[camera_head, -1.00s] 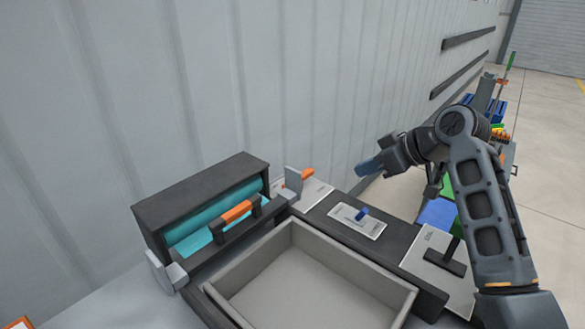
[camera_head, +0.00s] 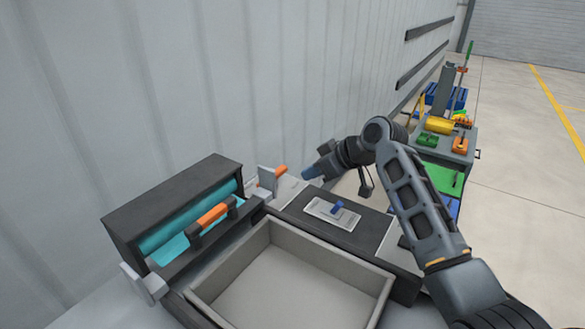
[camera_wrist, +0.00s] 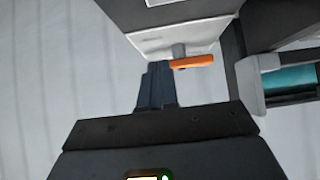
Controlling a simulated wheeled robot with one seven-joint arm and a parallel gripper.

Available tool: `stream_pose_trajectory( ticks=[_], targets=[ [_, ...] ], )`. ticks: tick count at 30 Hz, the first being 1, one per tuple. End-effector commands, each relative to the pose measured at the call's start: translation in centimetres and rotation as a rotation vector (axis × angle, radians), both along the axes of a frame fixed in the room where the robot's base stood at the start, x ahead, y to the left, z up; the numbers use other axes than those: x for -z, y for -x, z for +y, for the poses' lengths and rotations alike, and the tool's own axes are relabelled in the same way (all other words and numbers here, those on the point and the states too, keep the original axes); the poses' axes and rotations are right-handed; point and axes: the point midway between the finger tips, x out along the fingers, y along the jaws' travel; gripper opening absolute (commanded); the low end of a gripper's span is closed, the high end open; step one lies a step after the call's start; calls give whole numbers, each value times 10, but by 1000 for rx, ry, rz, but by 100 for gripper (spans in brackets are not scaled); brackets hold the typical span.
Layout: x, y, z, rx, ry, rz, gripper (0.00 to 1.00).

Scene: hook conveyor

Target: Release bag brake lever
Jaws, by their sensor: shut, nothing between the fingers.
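A lever with an orange handle (camera_head: 280,170) stands on a light plate beside the teal roll unit. In the wrist view its orange handle (camera_wrist: 194,62) lies across a grey post, just right of and beyond my fingertips. My gripper (camera_head: 308,174) is shut and empty, to the right of the orange handle. In the wrist view my gripper (camera_wrist: 157,68) shows its fingers together; I cannot tell whether they touch the handle. A small blue lever (camera_head: 338,207) sits on a light panel in front of my gripper. The labels are too small to read.
The black housing (camera_head: 170,200) with the teal roll (camera_head: 190,222) and another orange handle (camera_head: 212,215) stands at left. An open grey tray (camera_head: 345,265) is in front. The ribbed wall (camera_head: 180,80) is close behind. A cart (camera_head: 460,142) with coloured parts stands at right.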

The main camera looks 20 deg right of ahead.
Motion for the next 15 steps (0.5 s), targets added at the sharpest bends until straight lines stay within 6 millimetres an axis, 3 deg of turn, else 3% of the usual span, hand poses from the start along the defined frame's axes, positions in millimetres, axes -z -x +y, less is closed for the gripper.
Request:
stream_pose_trajectory(
  ticks=[4,9,15],
  targets=[
    [18,-17,13,-2,1,3,0],
    [15,-37,27,-1,2,0,0],
    [16,-46,33,-1,1,0,0]
  ],
)
